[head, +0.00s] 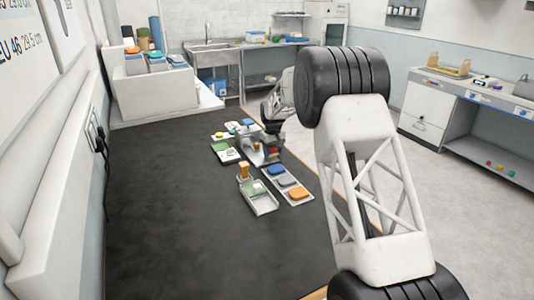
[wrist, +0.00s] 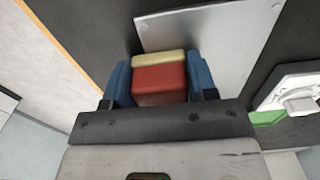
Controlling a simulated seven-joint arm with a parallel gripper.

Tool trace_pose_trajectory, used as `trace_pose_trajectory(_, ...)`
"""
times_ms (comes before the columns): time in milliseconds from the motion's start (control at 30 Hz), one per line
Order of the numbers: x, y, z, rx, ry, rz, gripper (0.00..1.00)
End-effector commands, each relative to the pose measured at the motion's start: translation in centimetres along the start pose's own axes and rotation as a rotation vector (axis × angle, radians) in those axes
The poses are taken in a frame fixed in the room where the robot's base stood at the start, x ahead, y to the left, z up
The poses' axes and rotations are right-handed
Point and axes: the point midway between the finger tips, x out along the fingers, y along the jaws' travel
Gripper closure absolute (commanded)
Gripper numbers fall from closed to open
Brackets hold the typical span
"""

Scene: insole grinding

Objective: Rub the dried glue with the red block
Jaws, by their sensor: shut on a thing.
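My gripper (wrist: 160,88) is shut on a red block (wrist: 160,80), held between its two blue fingers in the wrist view. A pale yellow strip (wrist: 158,59) borders the block's far side; I cannot tell whether it is part of the block. A flat grey plate (wrist: 215,38) lies beyond the fingers; I cannot tell whether the block touches it. In the head view, my gripper (head: 271,153) is small, low over the work area among the trays, with a bit of red at its tip. I cannot make out the dried glue in either view.
A tray (head: 305,199) with blue, grey and orange blocks lies at the near right of the work area. Beside it is another tray (head: 265,208) with an upright tan item. A green-marked tray (head: 228,153) lies left. The dark mat (head: 170,220) is clear at left.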

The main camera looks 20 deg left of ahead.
Motion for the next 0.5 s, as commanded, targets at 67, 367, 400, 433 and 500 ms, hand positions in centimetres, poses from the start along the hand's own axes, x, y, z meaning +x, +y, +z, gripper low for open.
trace_pose_trajectory(67, -0.4, 0.0, 0.0, 0.0, 0.0, 0.0, 0.74)
trace_pose_trajectory(367, -4.5, 0.0, 0.0, 0.0, 0.002, 0.001, 0.74)
trace_pose_trajectory(400, -4.8, 0.0, 0.0, 0.0, 0.002, 0.001, 0.74)
trace_pose_trajectory(433, -5.1, 0.0, 0.0, 0.0, 0.002, 0.001, 0.74)
trace_pose_trajectory(500, -5.7, 0.0, 0.0, 0.0, 0.001, 0.0, 0.74)
